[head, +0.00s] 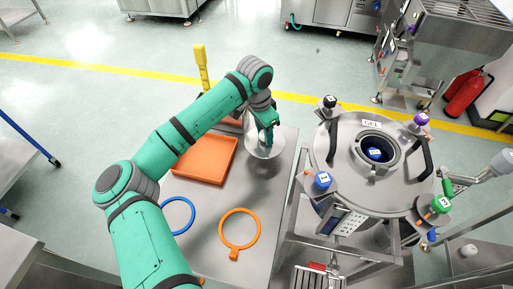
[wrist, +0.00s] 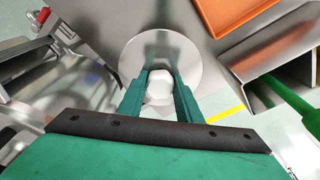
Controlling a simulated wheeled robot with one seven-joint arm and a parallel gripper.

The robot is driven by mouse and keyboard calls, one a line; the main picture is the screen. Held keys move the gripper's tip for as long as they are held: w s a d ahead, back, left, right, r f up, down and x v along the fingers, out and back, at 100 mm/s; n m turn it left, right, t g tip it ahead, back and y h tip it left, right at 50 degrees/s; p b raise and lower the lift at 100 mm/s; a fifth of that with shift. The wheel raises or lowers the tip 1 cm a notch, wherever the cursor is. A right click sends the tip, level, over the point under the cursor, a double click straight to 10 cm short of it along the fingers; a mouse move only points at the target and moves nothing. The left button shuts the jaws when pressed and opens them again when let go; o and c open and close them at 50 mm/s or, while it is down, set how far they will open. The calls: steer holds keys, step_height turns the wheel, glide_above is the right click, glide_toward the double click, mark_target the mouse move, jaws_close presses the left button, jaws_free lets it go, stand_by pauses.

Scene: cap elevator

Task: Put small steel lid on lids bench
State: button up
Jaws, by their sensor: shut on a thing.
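The small steel lid (wrist: 183,60) is a round, shiny disc with a pale knob (wrist: 159,88) at its middle. My gripper (wrist: 160,75) is shut on that knob in the wrist view. In the head view the lid (head: 265,152) lies flat below my gripper (head: 268,140), over the steel bench (head: 255,189), right of the orange tray. I cannot tell whether the lid touches the bench or is held a little above it.
An orange tray (head: 196,171), an orange ring (head: 240,229) and a blue ring (head: 190,213) lie on the bench. A large steel vessel (head: 335,157) with coloured knobs and black handles stands to the right. A yellow-handled tool (head: 201,66) rises behind the tray.

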mark_target(264, 142)
steer(key=shift+f, duration=2.6)
steer(key=shift+f, duration=0.1)
steer(key=o, duration=1.3)
steer(key=shift+c, duration=0.2)
step_height(264, 142, up, 12)
steer(key=s+a, duration=0.1)
steer(key=shift+a, duration=0.2)
